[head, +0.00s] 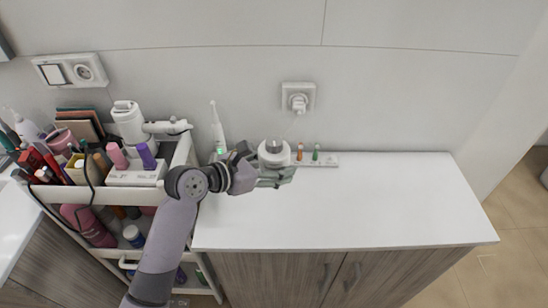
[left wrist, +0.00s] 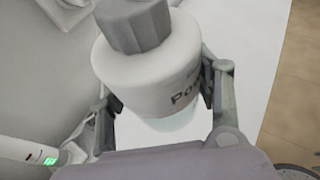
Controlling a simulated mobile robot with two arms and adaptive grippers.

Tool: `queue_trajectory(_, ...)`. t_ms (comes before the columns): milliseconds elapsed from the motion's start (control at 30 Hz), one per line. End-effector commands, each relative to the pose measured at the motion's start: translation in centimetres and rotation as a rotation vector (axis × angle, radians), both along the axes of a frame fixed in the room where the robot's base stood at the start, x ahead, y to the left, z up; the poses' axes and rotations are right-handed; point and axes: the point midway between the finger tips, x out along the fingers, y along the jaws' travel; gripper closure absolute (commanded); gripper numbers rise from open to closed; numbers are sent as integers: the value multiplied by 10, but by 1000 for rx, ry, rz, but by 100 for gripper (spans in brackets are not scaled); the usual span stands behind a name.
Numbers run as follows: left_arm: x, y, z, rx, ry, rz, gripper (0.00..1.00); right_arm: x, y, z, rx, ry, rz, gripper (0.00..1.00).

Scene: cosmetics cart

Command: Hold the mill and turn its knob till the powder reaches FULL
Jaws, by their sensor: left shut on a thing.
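The mill (head: 273,156) is a white round body with a grey ribbed knob on top, near the back edge of the white counter. In the left wrist view the mill (left wrist: 158,78) fills the middle, with part of a dark label reading "Po…" on its side and the knob (left wrist: 138,27) above. A pale clear part shows below the body. My left gripper (head: 276,173) is shut on the mill's body, one finger on each side. The powder level and any FULL mark are hidden. My right gripper is not in view.
A white strip holder with an orange and a green small item (head: 316,154) stands right of the mill. A white electric toothbrush (head: 217,130) with a green light stands to its left. A crowded cosmetics cart (head: 182,155) is at the left. The counter's right side (head: 400,200) is clear.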

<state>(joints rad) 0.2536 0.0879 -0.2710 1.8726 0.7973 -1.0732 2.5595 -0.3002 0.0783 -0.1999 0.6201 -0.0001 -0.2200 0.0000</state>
Motion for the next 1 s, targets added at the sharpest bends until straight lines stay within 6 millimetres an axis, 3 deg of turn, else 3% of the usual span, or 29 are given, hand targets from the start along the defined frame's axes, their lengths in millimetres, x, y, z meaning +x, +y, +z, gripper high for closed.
queue_trajectory(1000, 0, 0, -103, -2, 2, 1, 81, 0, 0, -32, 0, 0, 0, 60)
